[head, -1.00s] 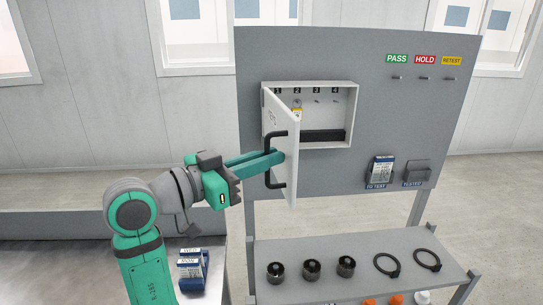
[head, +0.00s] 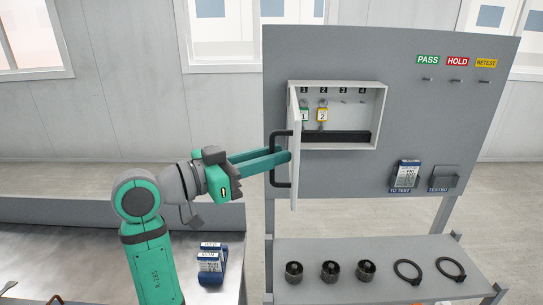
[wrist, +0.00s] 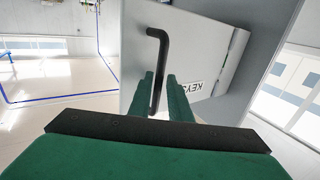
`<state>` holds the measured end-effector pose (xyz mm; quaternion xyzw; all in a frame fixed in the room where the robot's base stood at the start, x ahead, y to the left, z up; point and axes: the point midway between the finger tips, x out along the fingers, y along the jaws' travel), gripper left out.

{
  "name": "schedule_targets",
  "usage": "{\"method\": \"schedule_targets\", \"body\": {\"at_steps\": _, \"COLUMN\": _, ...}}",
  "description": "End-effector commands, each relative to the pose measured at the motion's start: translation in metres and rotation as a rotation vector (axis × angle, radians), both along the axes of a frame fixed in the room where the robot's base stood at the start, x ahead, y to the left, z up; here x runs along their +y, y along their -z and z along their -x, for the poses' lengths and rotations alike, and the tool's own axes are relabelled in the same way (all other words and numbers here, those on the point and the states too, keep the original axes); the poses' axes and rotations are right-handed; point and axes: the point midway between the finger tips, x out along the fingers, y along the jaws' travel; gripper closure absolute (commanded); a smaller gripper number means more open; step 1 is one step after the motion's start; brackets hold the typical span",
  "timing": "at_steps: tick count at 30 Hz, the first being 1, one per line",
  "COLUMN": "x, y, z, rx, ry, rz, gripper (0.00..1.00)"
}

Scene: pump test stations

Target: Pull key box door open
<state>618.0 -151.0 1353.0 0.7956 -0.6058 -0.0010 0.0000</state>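The key box (head: 381,118) is fixed to the grey panel. Its white door (head: 294,190) stands open, hinged at the left, and shows nearly edge-on in the head view. The black door handle (head: 272,160) is on the door's outer face; it also shows in the wrist view (wrist: 160,60). My gripper (head: 283,158) reaches in from the left, with its green fingers (wrist: 163,92) on either side of the handle bar and closed on it. Inside the box, tagged keys hang under numbers 1 and 2. Part of the handle is hidden by the fingers.
A shelf (head: 380,252) below the panel bears several black cylinders and two black rings. Blue-labelled holders (head: 405,174) sit at the panel's right, under PASS, HOLD and RETEST hooks. A metal bench (head: 100,262) is at left.

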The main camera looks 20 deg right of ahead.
Motion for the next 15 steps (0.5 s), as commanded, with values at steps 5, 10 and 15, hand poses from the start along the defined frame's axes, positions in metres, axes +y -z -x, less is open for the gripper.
{"method": "schedule_targets", "body": {"at_steps": 5, "x": 0.001, "y": -0.001, "z": 0.001, "rx": -0.002, "ry": 0.000, "rz": 0.000, "gripper": 0.83}}
{"method": "schedule_targets", "body": {"at_steps": 10, "x": 0.007, "y": -0.001, "z": 0.002, "rx": -0.002, "ry": -0.002, "rz": 0.001, "gripper": 0.83}}
{"method": "schedule_targets", "body": {"at_steps": 15, "x": 0.031, "y": -0.001, "z": 0.008, "rx": -0.002, "ry": -0.003, "rz": 0.001, "gripper": 0.83}}
